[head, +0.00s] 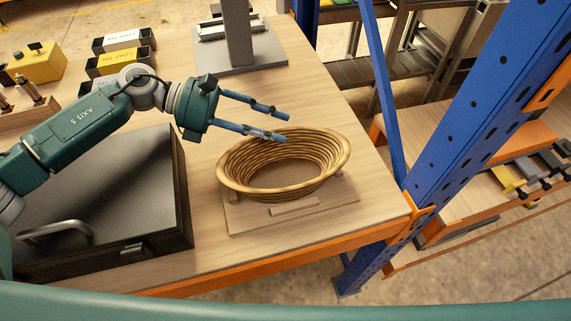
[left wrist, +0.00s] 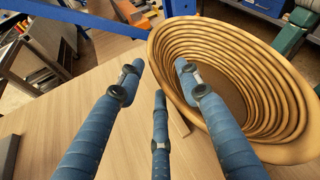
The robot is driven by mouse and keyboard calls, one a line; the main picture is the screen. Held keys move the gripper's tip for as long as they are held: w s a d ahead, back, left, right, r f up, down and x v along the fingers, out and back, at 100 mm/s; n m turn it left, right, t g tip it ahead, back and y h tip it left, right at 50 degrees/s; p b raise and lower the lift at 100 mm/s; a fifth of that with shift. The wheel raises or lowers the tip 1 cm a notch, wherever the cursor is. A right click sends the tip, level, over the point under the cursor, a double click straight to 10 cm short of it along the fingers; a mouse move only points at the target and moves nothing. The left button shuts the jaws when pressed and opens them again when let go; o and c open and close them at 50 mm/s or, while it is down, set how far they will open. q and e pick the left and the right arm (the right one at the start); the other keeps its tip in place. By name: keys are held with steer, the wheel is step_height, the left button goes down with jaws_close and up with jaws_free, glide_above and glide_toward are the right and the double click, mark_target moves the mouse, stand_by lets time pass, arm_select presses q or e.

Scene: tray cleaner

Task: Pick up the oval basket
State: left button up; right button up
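The oval basket (head: 233,177) is tan, made of stacked coils, and stands upright and empty on a low wooden board (head: 245,218) near the table's front right corner. My left gripper (head: 284,126) has its blue fingers spread apart, at the basket's far left rim in the head view. In the left wrist view the basket (left wrist: 268,72) fills the upper right, and one finger of the gripper (left wrist: 159,80) overlaps its near rim. Nothing is held between the fingers. I cannot tell whether a finger touches the rim. My right gripper is not in view.
A black case (head: 110,185) with a handle lies left of the basket. A grey stand (head: 240,60) stands behind. Small labelled bins (head: 120,62) and a yellow box (head: 38,65) sit at the back left. A blue post (head: 450,130) rises beyond the table's right corner.

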mark_target(288, 132)
arm_select(q)
steer(key=shift+d, duration=0.35)
steer(key=shift+s+d+p, duration=0.1)
steer(key=shift+d+p, duration=0.15)
steer(key=shift+p, duration=0.15)
steer(key=p+x, duration=0.1)
steer(key=x, duration=0.2)
steer(key=p+x, duration=0.1)
steer(key=shift+w+d+f+p, duration=0.15)
steer(key=shift+w+f+p, duration=0.1)
steer(key=shift+p, duration=0.1)
steer(key=shift+d+f, duration=0.1)
steer(key=shift+d, duration=0.05)
steer(key=c, duration=0.4)
jaws_close()
